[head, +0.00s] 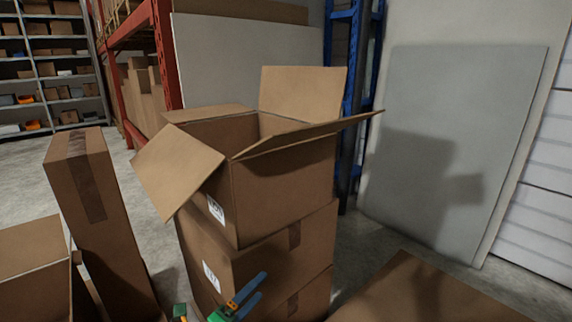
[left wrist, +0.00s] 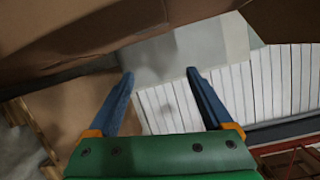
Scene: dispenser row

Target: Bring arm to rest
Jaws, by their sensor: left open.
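My left gripper (head: 261,285) shows at the bottom edge of the head view, low in front of a stack of cardboard boxes. Its blue fingers point up and to the right. In the left wrist view the gripper (left wrist: 160,74) has its two blue fingers spread apart with nothing between them, so it is open and empty. Whether it touches the stack cannot be told. My right gripper is not in view.
An open cardboard box (head: 285,185) with spread flaps tops the stack. A tall narrow carton (head: 100,225) leans at the left. Another carton top (head: 425,292) lies at the lower right. A grey panel (head: 455,140) stands behind, with bare floor before it.

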